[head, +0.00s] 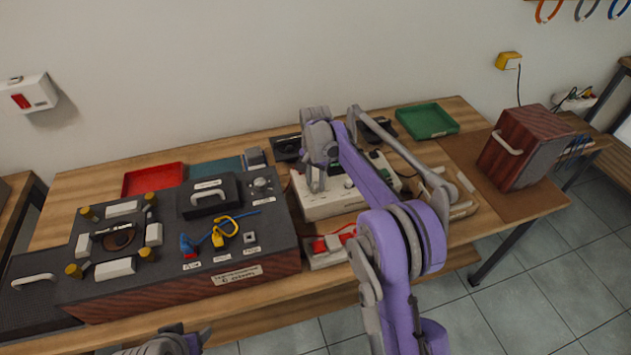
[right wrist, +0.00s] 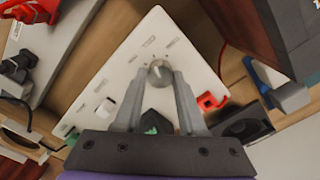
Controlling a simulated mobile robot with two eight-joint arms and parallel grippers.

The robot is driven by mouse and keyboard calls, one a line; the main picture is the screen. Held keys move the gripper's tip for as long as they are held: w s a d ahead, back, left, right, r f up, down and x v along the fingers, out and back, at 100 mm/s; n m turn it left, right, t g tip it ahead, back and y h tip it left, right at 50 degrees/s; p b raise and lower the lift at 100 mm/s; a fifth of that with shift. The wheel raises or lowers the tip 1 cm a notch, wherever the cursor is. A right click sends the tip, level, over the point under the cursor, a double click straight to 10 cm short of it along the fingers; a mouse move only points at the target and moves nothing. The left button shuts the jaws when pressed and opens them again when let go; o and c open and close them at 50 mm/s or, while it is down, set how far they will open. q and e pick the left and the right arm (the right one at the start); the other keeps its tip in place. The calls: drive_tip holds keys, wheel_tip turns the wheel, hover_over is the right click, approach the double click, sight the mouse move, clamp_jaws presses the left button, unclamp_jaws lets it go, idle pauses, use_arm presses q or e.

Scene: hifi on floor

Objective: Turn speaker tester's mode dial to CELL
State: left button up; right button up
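The right gripper (head: 316,182) reaches down over the box in the head view, where the dial is hidden. My left gripper (head: 180,344) shows only partly at the bottom edge.
A red tray (head: 153,179) and a green tray (head: 427,120) stand towards the back. A wood-sided speaker (head: 525,148) stands at right.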

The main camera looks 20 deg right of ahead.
sight(315, 184)
drive_tip(key=o, duration=0.4)
drive_tip(key=shift+o, duration=0.2)
wheel_tip(315, 184, up, 11)
drive_tip(key=shift+p, duration=0.4)
drive_tip(key=shift+f, duration=0.1)
